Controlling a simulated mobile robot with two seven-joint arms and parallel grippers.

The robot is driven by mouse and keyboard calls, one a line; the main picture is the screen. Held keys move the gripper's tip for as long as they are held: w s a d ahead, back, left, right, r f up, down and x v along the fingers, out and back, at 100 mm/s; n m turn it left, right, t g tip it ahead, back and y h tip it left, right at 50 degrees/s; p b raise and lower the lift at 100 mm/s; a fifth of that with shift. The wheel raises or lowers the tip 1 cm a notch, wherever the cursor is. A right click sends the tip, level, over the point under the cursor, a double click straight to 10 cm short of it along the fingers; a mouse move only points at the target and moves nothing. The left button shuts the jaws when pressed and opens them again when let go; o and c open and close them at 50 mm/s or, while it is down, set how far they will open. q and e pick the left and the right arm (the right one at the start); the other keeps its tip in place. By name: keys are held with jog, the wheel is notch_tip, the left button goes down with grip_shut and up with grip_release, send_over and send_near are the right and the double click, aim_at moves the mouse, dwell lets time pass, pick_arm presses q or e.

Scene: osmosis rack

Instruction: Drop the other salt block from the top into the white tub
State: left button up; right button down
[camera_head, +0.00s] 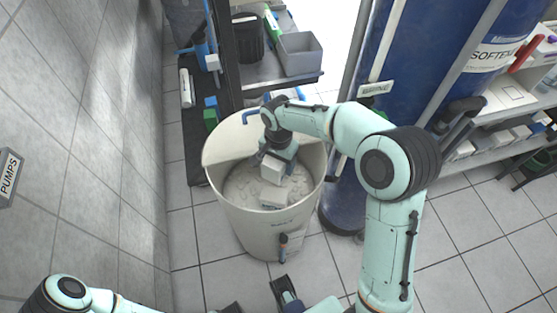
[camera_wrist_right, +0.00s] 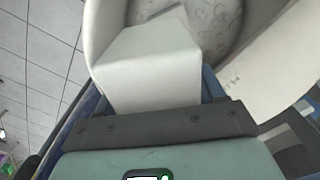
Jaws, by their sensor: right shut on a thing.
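The white tub (camera_head: 222,185) stands on the floor in the middle of the head view, open at the top. My right gripper (camera_head: 276,157) points down inside its rim and is shut on a white salt block (camera_head: 272,168). In the right wrist view the held salt block (camera_wrist_right: 150,65) sits between the blue fingers, over the tub (camera_wrist_right: 265,70). Another pale block (camera_head: 273,195) lies in the tub on the grainy bed, just below the held one. My left arm enters at the bottom left. A dark and blue part at the bottom middle may be my left gripper (camera_head: 286,291); its jaws are unclear.
A blue tank (camera_head: 400,60) stands right of the tub, and a tiled wall (camera_head: 75,120) runs along the left. Behind the tub is a metal shelf with a grey bin (camera_head: 299,54). Shelving (camera_head: 500,140) fills the right. The tiled floor (camera_head: 210,260) in front is mostly clear.

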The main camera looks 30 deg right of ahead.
jog(key=shift+w+r, duration=0.1)
jog(key=shift+c, duration=0.2)
grip_release()
notch_tip(320, 180, up, 13)
jog(key=shift+r+p, duration=0.2)
jog(key=shift+p, duration=0.85)
